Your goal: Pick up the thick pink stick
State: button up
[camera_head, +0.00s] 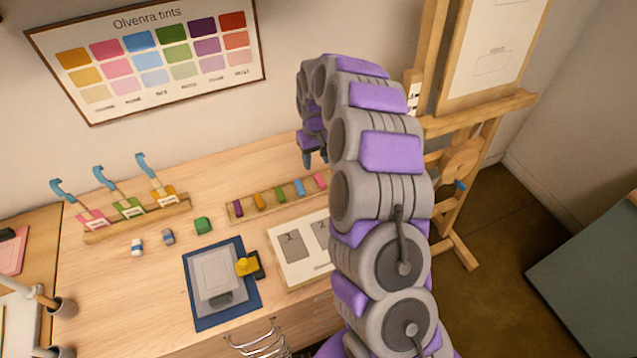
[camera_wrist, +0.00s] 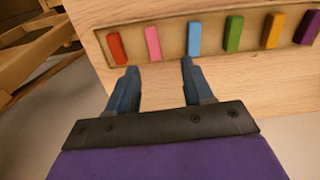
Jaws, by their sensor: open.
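The thick pink stick (camera_wrist: 152,43) lies in a shallow wooden tray, between a red stick (camera_wrist: 117,49) and a blue stick (camera_wrist: 194,38) in the wrist view. In the head view the pink stick (camera_head: 320,181) is at the right visible end of the row. My gripper (camera_wrist: 159,65) is open and empty. In the wrist view its fingertips point toward the tray, with the pink stick beyond the gap between them, nearer the left finger. In the head view my gripper (camera_head: 315,161) hangs above the back of the table, near the pink stick.
The tray (camera_wrist: 213,42) also holds green (camera_wrist: 234,33), orange (camera_wrist: 273,30) and purple (camera_wrist: 307,27) sticks. A wooden rack (camera_head: 137,222) with handled tools, small blocks and a blue mat (camera_head: 197,314) lie left of my arm. An easel (camera_head: 470,110) stands at right.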

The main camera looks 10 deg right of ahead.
aim_at(319, 179)
notch_tip(319, 179, down, 4)
jog(key=shift+s+a+r, duration=0.1)
jog(key=shift+a+r, duration=0.05)
jog(key=shift+r, duration=0.1)
jog(key=shift+d+f+b, duration=0.4)
jog(key=shift+d+f, duration=0.3)
jog(key=shift+d, duration=0.15)
jog(key=f, duration=0.3)
jog(key=f+b, duration=0.1)
jog(key=shift+w+a+f, duration=0.2)
jog(key=shift+a, duration=0.3)
jog(key=shift+d, duration=0.45)
jog(key=c, duration=0.3)
jog(key=shift+d, duration=0.1)
jog(key=c, duration=0.3)
grip_shut()
jog(key=shift+a, duration=0.4)
